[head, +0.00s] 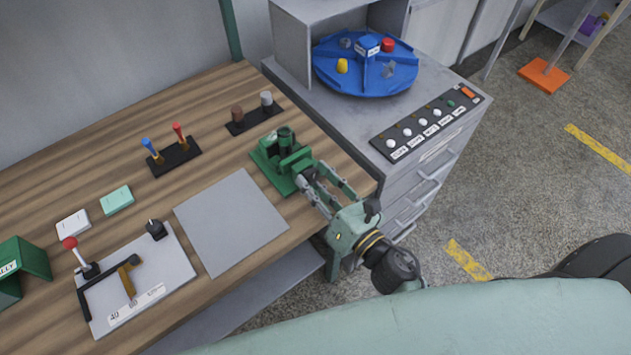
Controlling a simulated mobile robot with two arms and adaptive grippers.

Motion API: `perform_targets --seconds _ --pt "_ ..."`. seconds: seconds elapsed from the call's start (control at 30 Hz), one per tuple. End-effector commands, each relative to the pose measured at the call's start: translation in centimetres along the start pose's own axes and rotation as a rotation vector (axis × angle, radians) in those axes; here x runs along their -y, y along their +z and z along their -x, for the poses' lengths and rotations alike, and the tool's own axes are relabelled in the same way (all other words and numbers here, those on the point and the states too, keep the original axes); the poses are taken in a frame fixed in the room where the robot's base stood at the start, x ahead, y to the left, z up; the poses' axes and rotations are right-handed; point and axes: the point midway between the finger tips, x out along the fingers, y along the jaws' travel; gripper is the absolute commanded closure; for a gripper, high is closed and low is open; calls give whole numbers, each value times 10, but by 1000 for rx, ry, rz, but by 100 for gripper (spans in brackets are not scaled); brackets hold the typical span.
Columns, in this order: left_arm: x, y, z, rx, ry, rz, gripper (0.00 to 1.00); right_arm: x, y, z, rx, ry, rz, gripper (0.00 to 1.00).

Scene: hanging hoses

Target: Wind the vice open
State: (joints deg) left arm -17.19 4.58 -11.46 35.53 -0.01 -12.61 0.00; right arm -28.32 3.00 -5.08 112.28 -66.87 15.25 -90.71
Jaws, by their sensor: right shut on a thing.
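The green vice (282,158) stands on the wooden bench near its right front edge. My right gripper (304,178) comes up from the lower right and reaches the near side of the vice. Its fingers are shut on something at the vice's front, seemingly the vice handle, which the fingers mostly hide. How far apart the vice jaws are is too small to tell. My left gripper is not in view.
A grey mat (231,220) lies left of the vice. Behind it are a holder with blue and red tools (173,157) and a dark block with two cylinders (253,115). A grey cabinet with a blue turntable (365,65) and a button panel (428,124) stands to the right.

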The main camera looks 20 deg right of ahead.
Motion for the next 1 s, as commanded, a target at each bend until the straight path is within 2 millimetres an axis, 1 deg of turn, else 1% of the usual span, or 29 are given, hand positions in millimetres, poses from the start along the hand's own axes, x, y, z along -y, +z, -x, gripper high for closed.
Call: perform_targets --seconds 0.03,0.17,0.2,0.57,0.67,0.77,0.87,1.0 --pt "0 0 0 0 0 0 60 -6 5 -2 10 14 -1 69" --pt "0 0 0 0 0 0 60 -5 5 -2 10 12 -1 58" --pt "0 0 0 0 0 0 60 -4 5 -2 9 11 -1 56" --pt "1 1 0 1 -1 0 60 -2 2 0 4 4 -1 56" --pt "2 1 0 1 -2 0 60 -1 1 3 2 3 -2 56" --pt "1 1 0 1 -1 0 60 -1 0 14 1 1 -5 56" --pt "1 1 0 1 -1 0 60 -1 0 31 0 -1 -4 56" --pt "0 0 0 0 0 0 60 -1 0 60 0 0 -3 56"
